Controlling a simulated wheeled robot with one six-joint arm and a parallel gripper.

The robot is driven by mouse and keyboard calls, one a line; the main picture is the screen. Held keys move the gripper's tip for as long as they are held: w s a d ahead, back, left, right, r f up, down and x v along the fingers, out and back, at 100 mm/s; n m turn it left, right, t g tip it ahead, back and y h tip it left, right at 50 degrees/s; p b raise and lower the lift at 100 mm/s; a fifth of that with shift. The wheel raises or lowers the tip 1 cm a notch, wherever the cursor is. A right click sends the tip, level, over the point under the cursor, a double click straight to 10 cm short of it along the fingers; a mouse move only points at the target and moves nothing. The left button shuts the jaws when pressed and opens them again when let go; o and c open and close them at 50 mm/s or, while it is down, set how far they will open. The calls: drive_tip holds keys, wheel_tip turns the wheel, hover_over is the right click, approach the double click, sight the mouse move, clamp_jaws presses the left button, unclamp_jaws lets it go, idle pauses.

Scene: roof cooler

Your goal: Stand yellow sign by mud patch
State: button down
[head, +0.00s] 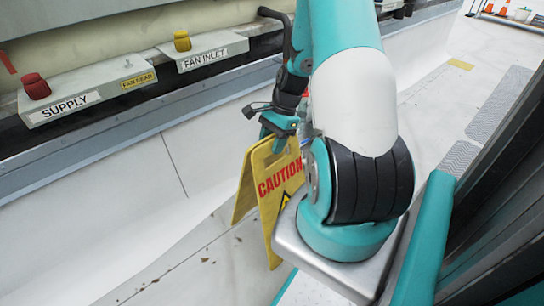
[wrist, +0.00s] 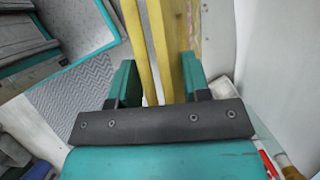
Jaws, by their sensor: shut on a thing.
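The yellow sign (head: 277,185) is a folding A-frame with red CAUTION lettering, its two panels a little apart at the bottom. My gripper (head: 282,132) is shut on its top edge from above. In the wrist view the yellow panels (wrist: 163,45) run between the two teal fingers of my gripper (wrist: 158,78). The sign hangs or stands beside my base, roughly upright. I cannot tell whether its feet touch the floor; part of it is hidden by my arm and base. Brown mud specks (head: 207,239) lie scattered on the pale floor to the left of the sign.
A ledge with a red-knobbed SUPPLY box (head: 70,103) and a yellow-knobbed FAN INLET box (head: 203,54) runs along the upper left. A white wall (head: 130,165) drops below it. Grey textured walkway mats (head: 500,103) lie at right. Orange cones (head: 503,10) are far off.

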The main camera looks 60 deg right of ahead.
wheel_tip(320, 180, down, 4)
drive_tip(key=shift+f+b, duration=0.1)
drive_tip(key=shift+b, duration=0.75)
drive_tip(key=c, duration=0.6)
unclamp_jaws()
